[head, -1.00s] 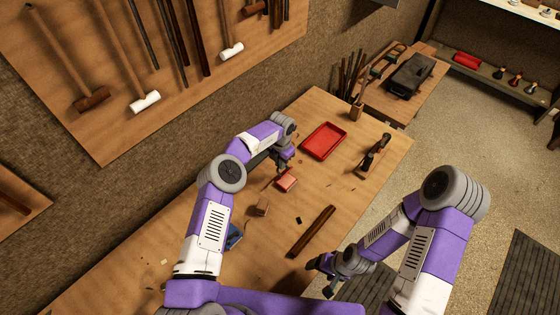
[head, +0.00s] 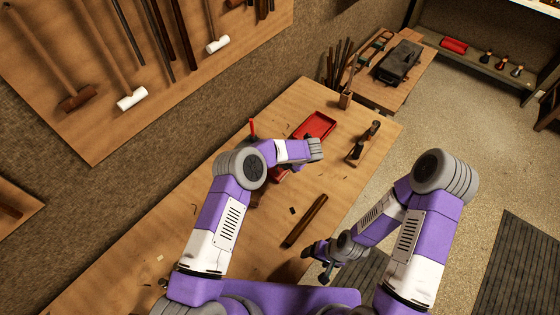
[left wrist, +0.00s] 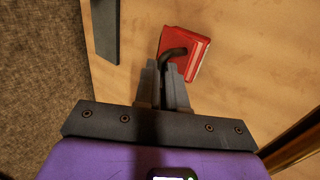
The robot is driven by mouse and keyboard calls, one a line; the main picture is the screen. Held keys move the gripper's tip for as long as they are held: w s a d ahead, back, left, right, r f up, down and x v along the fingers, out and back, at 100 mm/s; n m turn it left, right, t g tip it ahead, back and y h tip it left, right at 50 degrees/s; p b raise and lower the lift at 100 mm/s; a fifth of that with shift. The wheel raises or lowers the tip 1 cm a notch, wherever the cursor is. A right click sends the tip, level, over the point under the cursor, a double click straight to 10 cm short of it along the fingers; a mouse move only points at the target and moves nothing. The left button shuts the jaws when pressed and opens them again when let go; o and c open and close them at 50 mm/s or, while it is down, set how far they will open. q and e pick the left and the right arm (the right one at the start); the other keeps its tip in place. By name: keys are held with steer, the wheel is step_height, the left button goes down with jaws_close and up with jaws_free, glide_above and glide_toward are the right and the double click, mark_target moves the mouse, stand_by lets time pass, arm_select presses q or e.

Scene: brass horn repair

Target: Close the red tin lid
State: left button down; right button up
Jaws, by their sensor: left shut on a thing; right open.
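The red tin (left wrist: 190,52) lies on the workbench just beyond my left fingertips in the left wrist view. In the head view only a bit of the tin (head: 278,176) shows beside my left wrist, so the lid's angle cannot be told. My left gripper (left wrist: 163,72) is shut on a dark curved piece (left wrist: 174,53) that reaches over the tin's near left side; whether it touches the tin is unclear. In the head view the left fingers are hidden by my arm. My right gripper (head: 314,262) is open and empty off the bench's front edge.
A red tray (head: 315,125) and a dark-and-wood tool (head: 364,143) lie farther along the bench. A brown bar (head: 304,221) lies near its front edge. A thin red upright item (head: 252,128) stands behind my left arm. A grey-blue bar (left wrist: 106,32) shows at the wrist view's upper left.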

arm_select(q)
steer(key=shift+s, duration=0.1)
stand_by(0.4)
steer(key=c, duration=1.2)
jaws_free()
steer(key=shift+d, duration=0.1)
steer(key=v, duration=0.7)
steer(key=shift+s+d, duration=0.15)
steer(key=shift+d, duration=0.05)
steer(key=shift+r, duration=0.1)
